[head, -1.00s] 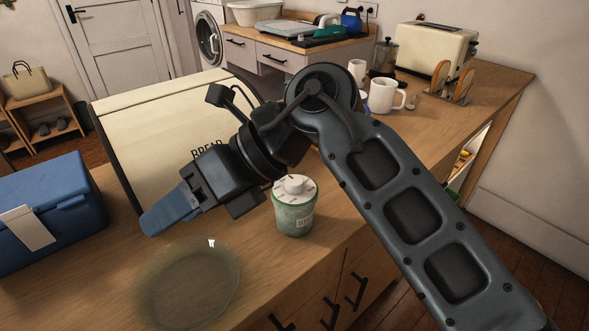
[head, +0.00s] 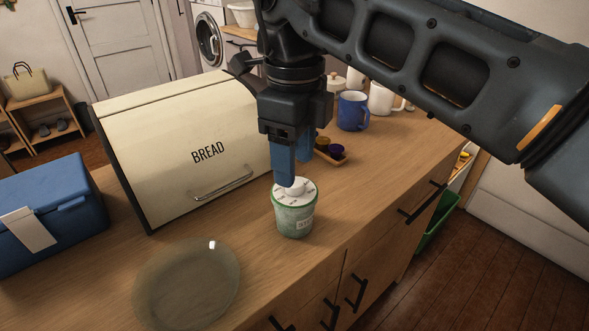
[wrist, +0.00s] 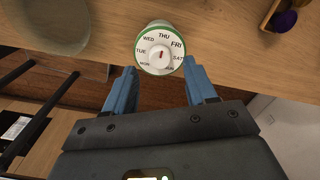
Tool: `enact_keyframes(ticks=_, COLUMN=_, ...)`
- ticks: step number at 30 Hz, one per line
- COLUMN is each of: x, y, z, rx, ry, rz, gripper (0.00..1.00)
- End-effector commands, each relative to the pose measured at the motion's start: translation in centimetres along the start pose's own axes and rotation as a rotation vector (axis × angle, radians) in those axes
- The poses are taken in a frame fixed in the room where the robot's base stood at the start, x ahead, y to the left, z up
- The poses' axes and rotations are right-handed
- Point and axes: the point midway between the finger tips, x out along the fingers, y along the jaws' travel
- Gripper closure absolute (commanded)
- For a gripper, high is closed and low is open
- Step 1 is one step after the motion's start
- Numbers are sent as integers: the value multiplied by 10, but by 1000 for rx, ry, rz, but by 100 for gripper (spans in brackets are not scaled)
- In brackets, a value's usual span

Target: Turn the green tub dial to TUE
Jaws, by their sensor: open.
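The green tub (head: 295,220) stands upright on the wooden counter. Its white lid has a round white dial (head: 295,188) on top. In the wrist view the dial (wrist: 158,58) has a red mark running roughly up and down the picture, and day names ring it. THU and FRI are at the top, TUE is at the left; which end of the mark points is unclear. My gripper (head: 293,174) points down, open, just above the tub in the head view. In the wrist view its blue fingers (wrist: 159,68) are apart, with the dial between and slightly beyond their tips.
A glass plate (head: 187,283) lies front left of the tub. A cream bread bin (head: 150,140) stands behind, with a blue box (head: 45,215) at far left. A small tray with dark pots (head: 330,152) and a blue mug (head: 352,110) are behind right. Counter right of the tub is clear.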

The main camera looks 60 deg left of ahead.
Motion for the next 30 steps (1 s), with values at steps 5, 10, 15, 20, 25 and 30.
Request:
enact_keyframes(ticks=5, x=23, y=1, z=0, rx=-1, ry=0, rz=2, gripper=44)
enact_keyframes(ticks=10, x=32, y=0, z=0, rx=-1, ry=-2, rz=0, gripper=44)
enact_keyframes(ticks=15, x=33, y=0, z=0, rx=-1, ry=-2, rz=0, gripper=44)
enact_keyframes(ticks=20, x=33, y=0, z=0, rx=-1, ry=-2, rz=0, gripper=52)
enact_keyframes(ticks=25, x=32, y=0, z=0, rx=-1, ry=-2, rz=0, gripper=68)
enact_keyframes(ticks=30, x=32, y=0, z=0, rx=-1, ry=-2, rz=0, gripper=84)
